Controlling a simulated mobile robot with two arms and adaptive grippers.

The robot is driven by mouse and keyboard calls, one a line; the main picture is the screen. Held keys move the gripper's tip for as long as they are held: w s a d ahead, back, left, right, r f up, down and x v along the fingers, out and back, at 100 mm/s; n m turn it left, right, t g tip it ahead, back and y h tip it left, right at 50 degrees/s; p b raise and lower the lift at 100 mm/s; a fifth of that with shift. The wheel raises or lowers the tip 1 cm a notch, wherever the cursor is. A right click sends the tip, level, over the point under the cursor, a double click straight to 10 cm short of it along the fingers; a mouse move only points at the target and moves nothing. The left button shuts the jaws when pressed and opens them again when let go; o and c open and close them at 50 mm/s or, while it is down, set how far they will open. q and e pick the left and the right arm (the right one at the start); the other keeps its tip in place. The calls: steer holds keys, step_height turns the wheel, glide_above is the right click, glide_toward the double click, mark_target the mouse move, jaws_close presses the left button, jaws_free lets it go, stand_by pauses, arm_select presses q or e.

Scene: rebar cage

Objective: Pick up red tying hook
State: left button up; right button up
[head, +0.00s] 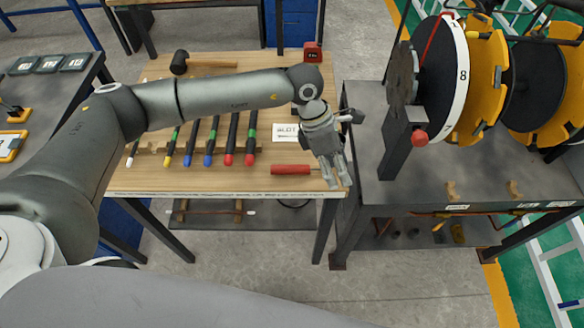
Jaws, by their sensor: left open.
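The red tying hook (291,170) lies on the wooden table top near its front right edge, with its red handle to the left. Its right end runs toward my gripper and is hard to make out there. My left gripper (338,180) is open, with its fingers pointing down just right of the red handle, near the table's right front corner. I cannot tell whether a finger touches the hook. My right gripper is not in view.
A rack (157,146) of several coloured-grip tools stands left of the hook. A white label card (286,133) lies behind it. A hammer (205,64) lies at the back. A grey bench (450,180) with wire reels adjoins on the right.

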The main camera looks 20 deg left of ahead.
arm_select(q)
steer(key=w+a+t+y, duration=0.1)
steer(key=w+a+y, duration=0.3)
steer(key=a, duration=0.7)
steer(key=p, duration=0.2)
glide_above(292, 167)
steer(key=shift+y, duration=0.4)
steer(key=f, duration=0.4)
steer(key=shift+w+d+f, duration=0.1)
steer(key=shift+w+f, duration=0.1)
steer(key=shift+w, duration=0.05)
steer(key=f+p, duration=0.1)
steer(key=f, duration=0.2)
steer(key=f+p, duration=0.1)
steer(key=shift+s+f+p, duration=0.3)
steer(key=shift+f+p, duration=0.05)
steer(key=shift+f, duration=0.5)
steer(key=shift+w, duration=0.1)
jaws_close()
